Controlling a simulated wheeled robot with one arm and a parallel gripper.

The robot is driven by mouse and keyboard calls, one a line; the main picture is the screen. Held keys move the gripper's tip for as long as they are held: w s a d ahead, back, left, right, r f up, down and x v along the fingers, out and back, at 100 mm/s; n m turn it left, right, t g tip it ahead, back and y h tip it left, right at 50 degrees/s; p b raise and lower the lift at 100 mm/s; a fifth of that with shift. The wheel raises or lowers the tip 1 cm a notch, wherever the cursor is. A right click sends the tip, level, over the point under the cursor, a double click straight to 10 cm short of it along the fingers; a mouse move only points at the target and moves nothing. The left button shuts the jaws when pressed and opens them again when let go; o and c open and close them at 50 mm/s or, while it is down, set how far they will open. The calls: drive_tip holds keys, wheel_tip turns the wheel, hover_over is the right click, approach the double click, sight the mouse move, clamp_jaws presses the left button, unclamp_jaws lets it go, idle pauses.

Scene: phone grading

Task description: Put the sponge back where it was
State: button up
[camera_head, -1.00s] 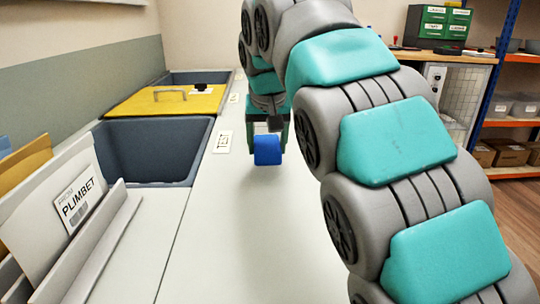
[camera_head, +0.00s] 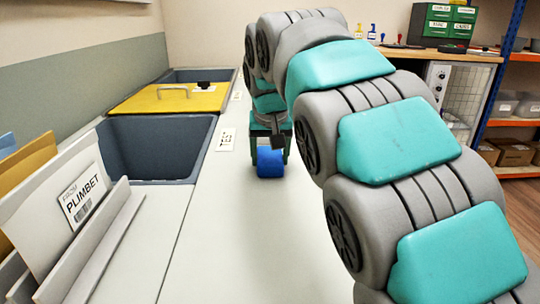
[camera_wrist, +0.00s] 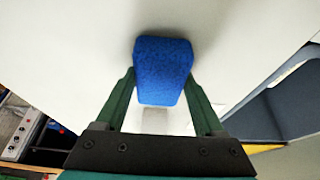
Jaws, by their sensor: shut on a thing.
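The blue sponge (camera_head: 270,162) is held upright between the fingers of my gripper (camera_head: 270,148), over the white worktop. In the wrist view the sponge (camera_wrist: 163,70) sits between the two green fingers (camera_wrist: 163,97), which are shut on its sides. A soft shadow lies on the worktop beyond it. I cannot tell whether the sponge's lower end touches the surface.
Left of the gripper is an open dark bin (camera_head: 150,148) set in the worktop, with a "TEST" label (camera_head: 226,139) beside it. Behind it is a bin with a yellow lid (camera_head: 172,98). A file rack (camera_head: 100,240) stands front left. The white worktop (camera_head: 235,235) in front is clear.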

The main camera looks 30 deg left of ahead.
drive_tip(key=o, duration=1.3)
drive_tip(key=p+v, duration=0.1)
drive_tip(key=v, duration=1.1)
drive_tip(key=shift+s, duration=0.1)
